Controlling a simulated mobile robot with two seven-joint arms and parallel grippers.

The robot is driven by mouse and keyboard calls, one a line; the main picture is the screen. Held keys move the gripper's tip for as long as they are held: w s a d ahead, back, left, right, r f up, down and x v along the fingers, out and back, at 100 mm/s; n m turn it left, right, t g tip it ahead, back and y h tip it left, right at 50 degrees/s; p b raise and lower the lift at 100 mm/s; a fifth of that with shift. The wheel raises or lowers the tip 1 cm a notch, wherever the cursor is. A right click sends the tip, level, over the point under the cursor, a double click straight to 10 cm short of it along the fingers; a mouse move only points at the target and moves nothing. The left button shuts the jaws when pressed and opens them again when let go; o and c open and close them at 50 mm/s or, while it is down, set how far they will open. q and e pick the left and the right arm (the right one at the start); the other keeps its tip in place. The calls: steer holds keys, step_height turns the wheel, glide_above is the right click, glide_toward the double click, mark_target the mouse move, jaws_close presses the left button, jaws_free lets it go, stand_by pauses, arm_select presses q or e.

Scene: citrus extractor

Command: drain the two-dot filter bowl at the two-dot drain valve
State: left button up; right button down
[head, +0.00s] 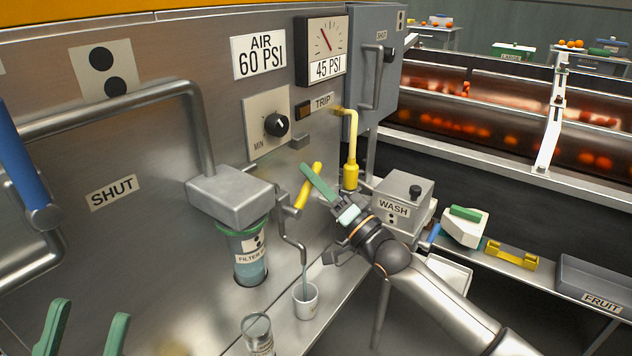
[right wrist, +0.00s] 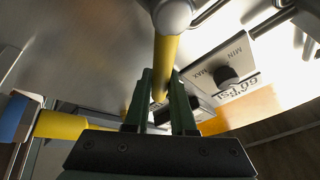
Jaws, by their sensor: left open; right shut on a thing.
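The filter bowl (head: 250,262), a clear cup with bluish contents and a two-dot label, hangs under a grey housing (head: 230,195) on the panel. A thin bluish streak shows between the spout and the cup. My right gripper (head: 314,182) is shut on the yellow handle; in the right wrist view the handle (right wrist: 167,65) lies between its green fingers. My left gripper (head: 86,328) is open and empty at the lower left.
A clear container (head: 257,335) stands near the white cup on the ledge. A yellow pipe (head: 351,145) and the grey WASH box (head: 402,195) are close to my right gripper. A blue-handled lever (head: 15,155) and large pipes run along the left panel, near a SHUT label (head: 113,193).

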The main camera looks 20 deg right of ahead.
arm_select(q)
steer(key=shift+r+p, duration=0.35)
steer(key=shift+r, duration=0.1)
arm_select(e)
steer(key=shift+s+a+r+n+g+y, duration=0.2)
steer(key=shift+n+y, duration=0.3)
steer(key=shift+n, duration=0.35)
steer(key=shift+s+a+r+n+g+y, duration=0.15)
steer(key=shift+a+r+n+g+y, duration=0.1)
steer(key=shift+n+y, duration=0.4)
steer(key=shift+s+a+r+n+g+y, duration=0.15)
steer(key=shift+a+r+n+g+y, duration=0.15)
steer(key=shift+n, duration=0.7)
steer(key=shift+d, duration=0.1)
steer(key=c, duration=0.8)
jaws_free()
steer(key=shift+o, duration=0.2)
arm_select(q)
step_height(320, 180, up, 2)
steer(key=shift+s+a+p, duration=0.1)
steer(key=shift+a+p, duration=0.05)
steer(key=shift+p, duration=0.85)
arm_select(e)
steer(key=v, duration=1.2)
steer(key=shift+s+f, duration=0.15)
steer(key=shift+s, duration=0.1)
steer(key=shift+d, duration=0.1)
arm_select(q)
steer(key=shift+m, duration=0.4)
